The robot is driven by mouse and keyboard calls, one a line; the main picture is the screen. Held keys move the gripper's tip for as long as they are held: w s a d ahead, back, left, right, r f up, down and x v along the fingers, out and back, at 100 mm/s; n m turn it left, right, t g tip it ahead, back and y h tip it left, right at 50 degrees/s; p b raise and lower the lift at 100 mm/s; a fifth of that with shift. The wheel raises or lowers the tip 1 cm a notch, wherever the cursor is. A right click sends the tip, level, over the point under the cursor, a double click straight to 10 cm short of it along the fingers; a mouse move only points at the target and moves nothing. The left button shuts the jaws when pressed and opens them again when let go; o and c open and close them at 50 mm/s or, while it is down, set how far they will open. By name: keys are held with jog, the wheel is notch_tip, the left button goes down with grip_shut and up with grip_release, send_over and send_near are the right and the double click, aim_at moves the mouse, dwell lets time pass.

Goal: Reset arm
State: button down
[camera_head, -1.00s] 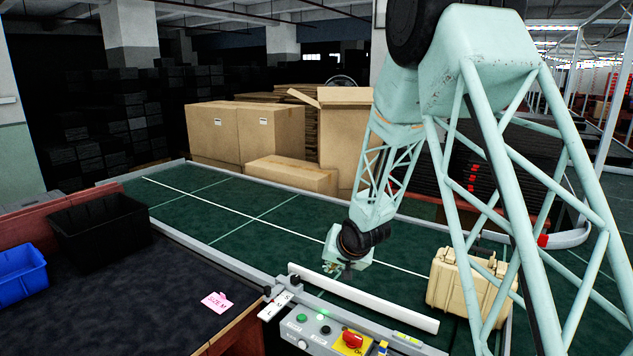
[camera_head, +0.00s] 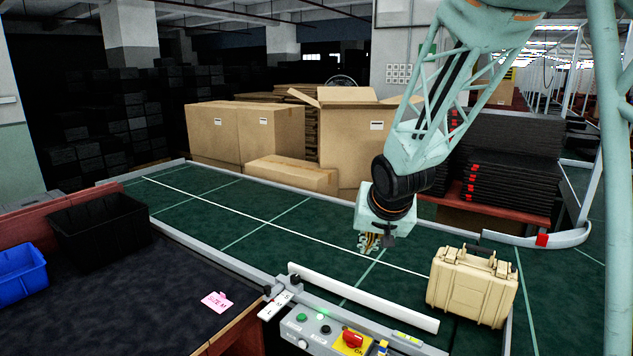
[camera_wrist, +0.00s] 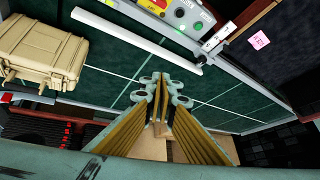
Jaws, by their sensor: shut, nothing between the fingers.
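My gripper (camera_head: 370,242) hangs above the green conveyor belt (camera_head: 240,206), pointing down, to the left of the tan hard case. In the wrist view my gripper (camera_wrist: 160,82) has its fingers together with nothing between them. The tan case (camera_head: 472,286) stands upright on the belt, apart from my gripper. It also shows in the wrist view (camera_wrist: 42,45) at the upper left.
A control panel (camera_head: 322,330) with a red switch and a white guide bar (camera_head: 362,298) are at the belt's near edge. A black bin (camera_head: 100,228), a blue bin (camera_head: 20,275) and a pink note (camera_head: 217,301) lie on the dark table. Cardboard boxes (camera_head: 290,176) stand behind the belt.

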jog(key=s+d+r, duration=0.2)
jog(key=s+r, duration=0.2)
jog(key=s, duration=0.4)
jog(key=s+d+r+g+h, duration=0.1)
jog(key=s+d+r, duration=0.25)
jog(key=s, duration=0.35)
jog(key=s+d+r, duration=0.2)
jog(key=s+r, duration=0.2)
jog(key=s, duration=0.4)
jog(key=s+r+n+g, duration=0.1)
jog(key=s+g, duration=0.1)
jog(key=s, duration=2.4)
jog(key=shift+r+n+b, duration=0.3)
jog(key=shift+r+n, duration=0.1)
